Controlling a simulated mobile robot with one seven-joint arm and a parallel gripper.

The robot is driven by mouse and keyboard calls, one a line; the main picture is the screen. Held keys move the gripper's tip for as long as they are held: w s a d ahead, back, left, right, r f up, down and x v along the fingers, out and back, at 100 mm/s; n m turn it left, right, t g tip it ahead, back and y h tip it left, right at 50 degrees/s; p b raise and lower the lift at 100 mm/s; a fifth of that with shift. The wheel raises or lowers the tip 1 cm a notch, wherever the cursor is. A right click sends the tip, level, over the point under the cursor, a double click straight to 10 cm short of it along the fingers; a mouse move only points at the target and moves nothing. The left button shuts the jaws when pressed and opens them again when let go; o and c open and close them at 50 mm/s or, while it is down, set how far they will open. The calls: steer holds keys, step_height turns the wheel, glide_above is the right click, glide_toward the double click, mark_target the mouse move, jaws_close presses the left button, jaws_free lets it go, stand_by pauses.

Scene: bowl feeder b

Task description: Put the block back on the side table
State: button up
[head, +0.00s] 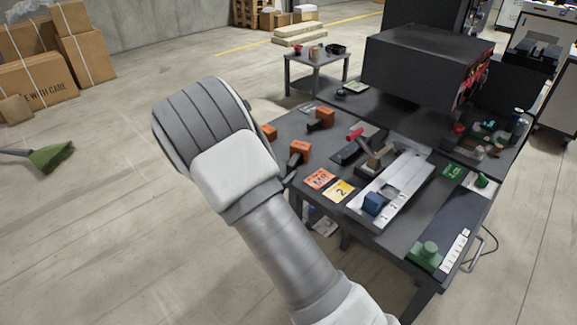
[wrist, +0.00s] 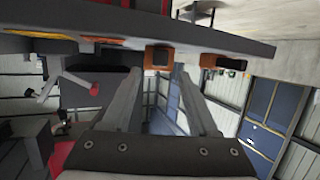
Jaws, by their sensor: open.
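A blue block (head: 374,203) sits on the near end of a silver fixture (head: 408,183) on the dark workbench. The side table (head: 318,58) is a small grey table behind the bench, with a few small items on top. My gripper (wrist: 158,72) is open in the wrist view, with nothing between its fingers. The gripper is near the bench's left edge, apart from the blue block. The wrist view does not clearly show the block.
Orange-headed tools (head: 300,151) lie along the workbench's left side; one orange piece (wrist: 158,57) shows beyond my fingertips. A red-handled clamp (head: 366,145) rises beside the fixture. A large dark machine (head: 420,62) stands at the bench's back. The floor left of the bench is mostly open.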

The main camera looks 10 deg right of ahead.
steer(key=s+a+r+n+g+y, duration=0.1)
steer(key=s+a+r+n+y, duration=0.15)
steer(key=s+r+y, duration=0.5)
steer(key=s+a+r+n+g+y, duration=0.1)
steer(key=s+a+r+g+y, duration=0.25)
steer(key=r, duration=0.75)
steer(key=s+d+r+n+g+h, duration=0.1)
steer(key=s+d, duration=0.3)
steer(key=s, duration=0.8)
steer(key=s+d+r+n+g+h, duration=0.1)
steer(key=s+d+r+n, duration=0.1)
steer(key=s, duration=0.9)
steer(key=d+r, duration=0.1)
steer(key=d, duration=0.1)
steer(key=shift+s+d+h, duration=0.35)
steer(key=shift+s+h, duration=0.05)
steer(key=shift+r, duration=0.1)
